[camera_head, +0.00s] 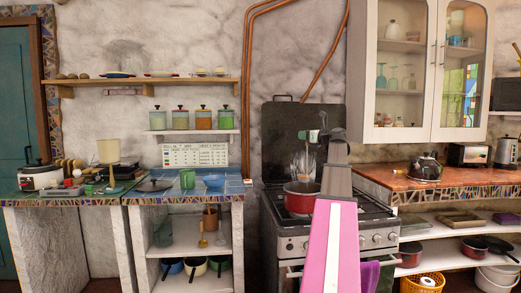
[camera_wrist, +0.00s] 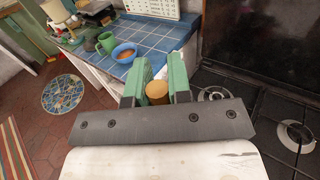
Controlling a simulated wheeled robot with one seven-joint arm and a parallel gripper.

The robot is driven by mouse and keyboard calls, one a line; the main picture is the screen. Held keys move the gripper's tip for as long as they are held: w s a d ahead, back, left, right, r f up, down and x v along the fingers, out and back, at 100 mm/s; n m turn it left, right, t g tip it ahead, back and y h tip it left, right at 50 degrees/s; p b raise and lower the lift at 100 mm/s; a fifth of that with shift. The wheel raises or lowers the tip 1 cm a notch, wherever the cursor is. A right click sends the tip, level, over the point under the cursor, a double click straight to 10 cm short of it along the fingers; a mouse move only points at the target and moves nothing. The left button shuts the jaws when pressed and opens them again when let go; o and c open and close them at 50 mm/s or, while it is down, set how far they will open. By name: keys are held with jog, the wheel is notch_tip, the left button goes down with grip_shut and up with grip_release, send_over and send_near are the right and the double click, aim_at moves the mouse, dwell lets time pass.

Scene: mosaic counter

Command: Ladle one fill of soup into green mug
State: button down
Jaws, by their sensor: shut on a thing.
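The green mug (camera_head: 187,178) stands on the blue-tiled counter at left; it also shows in the wrist view (camera_wrist: 106,43). My gripper (camera_head: 314,135) is raised above the stove, right of the mug and above the red pot (camera_head: 299,203). In the wrist view my gripper (camera_wrist: 156,82) has its green fingers closed on a round wooden handle (camera_wrist: 156,94), seen end-on, which appears to be the ladle's. The ladle's bowl and any soup in it cannot be made out. Pale wisps, perhaps steam, show above the pot, whose inside is hidden.
A blue bowl (camera_head: 213,181) with brown contents stands right beside the mug, and a dark lid (camera_head: 154,186) lies to its left. The stove's raised back panel (camera_head: 279,130) is behind the pot. A glass-door cabinet (camera_head: 396,75) hangs at right. A kettle (camera_head: 426,169) is on the right counter.

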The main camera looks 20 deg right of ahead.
jog(key=shift+w, duration=0.1)
jog(key=w+a+r+n+g+y, duration=0.2)
jog(key=w+a+y, duration=0.1)
jog(key=w+a, duration=1.25)
jog(key=w+a+r+n+g+y, duration=0.1)
jog(key=w+a+n+g+y, duration=0.15)
jog(key=w+a, duration=1.25)
jog(key=w+a+y, duration=0.1)
jog(key=w+a, duration=0.2)
jog(key=a, duration=0.5)
jog(key=w+a+n+g+y, duration=0.1)
jog(key=w+a, duration=0.2)
jog(key=a, duration=0.6)
jog(key=shift+w+a+r, duration=0.25)
jog(key=shift+w+a, duration=0.05)
jog(key=shift+w, duration=0.05)
jog(key=shift+n, duration=0.25)
